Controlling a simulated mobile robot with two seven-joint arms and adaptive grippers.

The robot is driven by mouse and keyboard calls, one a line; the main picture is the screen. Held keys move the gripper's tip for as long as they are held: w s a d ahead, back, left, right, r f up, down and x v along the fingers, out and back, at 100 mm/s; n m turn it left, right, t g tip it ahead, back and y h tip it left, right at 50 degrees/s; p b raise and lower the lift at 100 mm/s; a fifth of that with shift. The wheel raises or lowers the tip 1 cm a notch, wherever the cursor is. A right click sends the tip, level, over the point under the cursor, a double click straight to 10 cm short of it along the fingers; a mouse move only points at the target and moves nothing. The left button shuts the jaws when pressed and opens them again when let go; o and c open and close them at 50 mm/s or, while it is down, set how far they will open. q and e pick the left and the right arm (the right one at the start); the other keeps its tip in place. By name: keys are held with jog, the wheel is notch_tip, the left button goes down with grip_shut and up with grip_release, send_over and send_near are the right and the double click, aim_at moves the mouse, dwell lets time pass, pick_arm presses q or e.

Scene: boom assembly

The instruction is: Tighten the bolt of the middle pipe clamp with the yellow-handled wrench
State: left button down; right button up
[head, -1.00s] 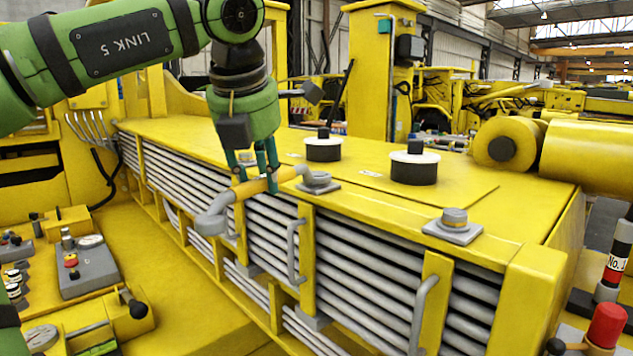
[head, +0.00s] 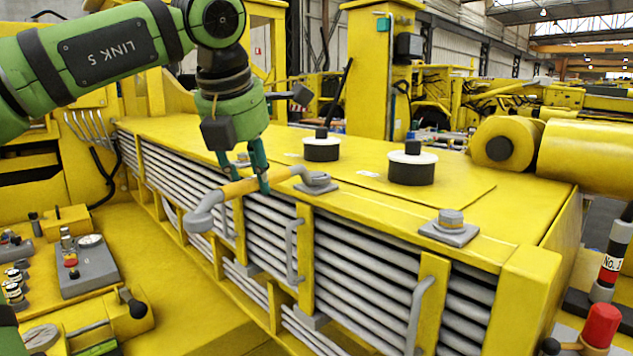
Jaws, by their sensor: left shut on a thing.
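The yellow-handled wrench (head: 231,190) lies level above the front edge of the yellow boom deck. Its grey right end is at the middle pipe clamp bolt (head: 317,180); whether it is fully seated around the bolt I cannot tell. Its bent grey left end hangs out past the deck edge, in front of the pipes. My left gripper (head: 246,182) is shut on the yellow handle from above, with its fingers pointing down. The near clamp bolt (head: 450,219) stands on its grey plate to the right. My right gripper is not in view.
Two black cylinders with white tops (head: 322,148) (head: 413,165) stand on the deck behind the wrench. Grey handles (head: 292,250) stick out from the pipe side. A control panel (head: 85,270) is at lower left. The deck between the middle and near bolts is clear.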

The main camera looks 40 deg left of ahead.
pick_arm(q)
jog(key=shift+a, duration=0.4)
jog(key=shift+d+r, duration=0.1)
jog(key=shift+a+m+t+p, duration=0.3)
jog(key=shift+a+m+p, duration=0.05)
jog(key=shift+a+m, duration=0.2)
jog(key=shift+d, duration=0.1)
